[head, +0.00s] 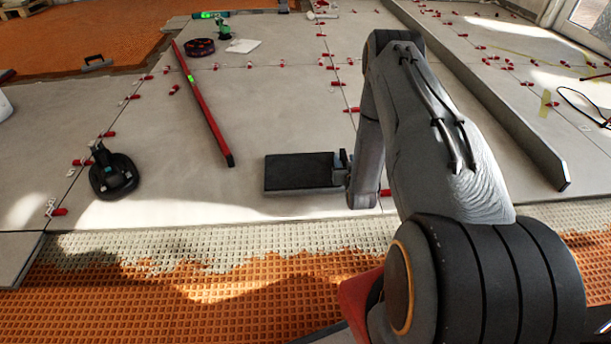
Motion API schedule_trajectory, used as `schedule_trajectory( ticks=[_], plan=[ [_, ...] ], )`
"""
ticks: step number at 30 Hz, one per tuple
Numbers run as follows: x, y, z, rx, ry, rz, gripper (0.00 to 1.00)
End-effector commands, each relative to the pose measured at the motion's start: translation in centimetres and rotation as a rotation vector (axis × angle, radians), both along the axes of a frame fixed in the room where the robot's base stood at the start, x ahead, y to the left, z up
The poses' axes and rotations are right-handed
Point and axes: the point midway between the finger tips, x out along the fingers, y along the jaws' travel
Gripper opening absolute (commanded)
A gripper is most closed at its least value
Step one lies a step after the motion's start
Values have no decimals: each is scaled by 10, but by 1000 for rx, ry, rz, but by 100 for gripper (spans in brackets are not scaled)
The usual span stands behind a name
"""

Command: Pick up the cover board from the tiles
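A flat rectangular board with a dark top and a grey front edge, which looks like the cover board (298,173), is at the near part of the grey tiles, left of my arm. My gripper (343,162) is at the board's right end and seems to touch or overlap it. The arm link hides part of the gripper, and the fingers are too small to show whether they are closed on the board. I cannot tell whether the board rests on the tiles or is slightly raised.
A red spirit level (203,105) and a black suction lifter (112,173) lie on the tiles to the left. Red levelling clips (338,84) line the joints. A long grey bar (490,95) lies at the right. Orange matting (250,290) is in front.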

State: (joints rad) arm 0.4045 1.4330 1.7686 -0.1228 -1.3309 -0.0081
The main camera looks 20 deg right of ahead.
Motion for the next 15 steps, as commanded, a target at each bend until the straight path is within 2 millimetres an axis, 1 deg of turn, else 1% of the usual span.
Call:
schedule_trajectory(
  ticks=[1,7,14,15],
  plan=[
    [3,-1,-1,0,-1,0,39],
    [2,-1,0,0,0,0,39],
    [2,-1,0,0,0,0,0],
    [2,-1,0,0,0,0,0]
  ],
)
